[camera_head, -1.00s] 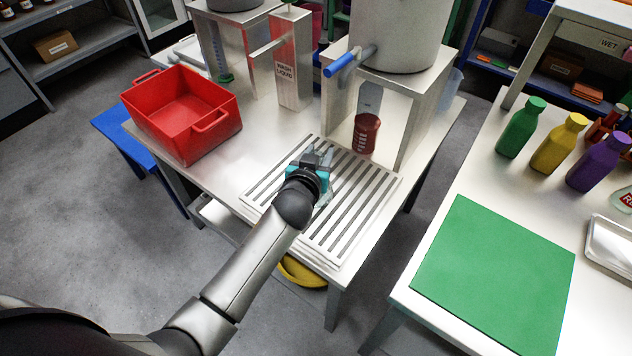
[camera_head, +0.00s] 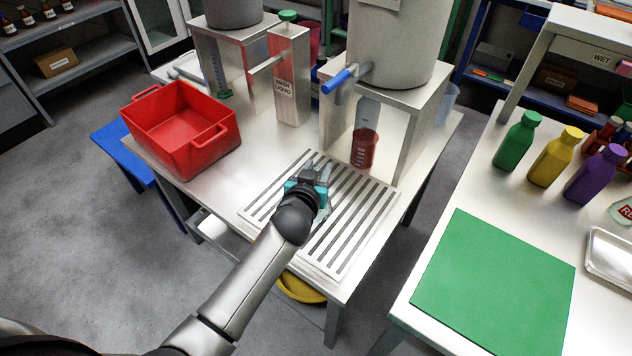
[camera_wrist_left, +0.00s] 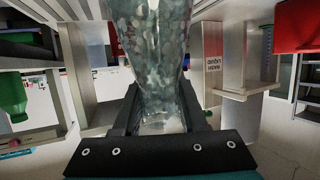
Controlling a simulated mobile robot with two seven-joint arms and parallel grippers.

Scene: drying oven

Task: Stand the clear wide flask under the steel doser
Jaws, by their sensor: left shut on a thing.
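My left gripper (camera_head: 312,172) is over the far left part of the slatted tray on the table. It is shut on the clear wide flask (camera_wrist_left: 150,45), which shows between the fingers (camera_wrist_left: 160,105) in the upside-down left wrist view. The flask looks upright and gripped near its narrower end; whether its base touches the tray is hidden. The steel doser (camera_head: 289,75) seems to be the upright steel box with a green cap and a label. Its thin spout (camera_head: 266,64) points left, and the gripper is in front of it, apart. My right gripper is not in view.
A red bin (camera_head: 140,110) stands on the table's left. A grey tank (camera_head: 400,40) with a blue-handled tap sits on a steel stand, above a vessel of red liquid (camera_head: 363,150). The slatted tray (camera_head: 340,262) has bare room. A green mat (camera_head: 495,280) lies on the right table.

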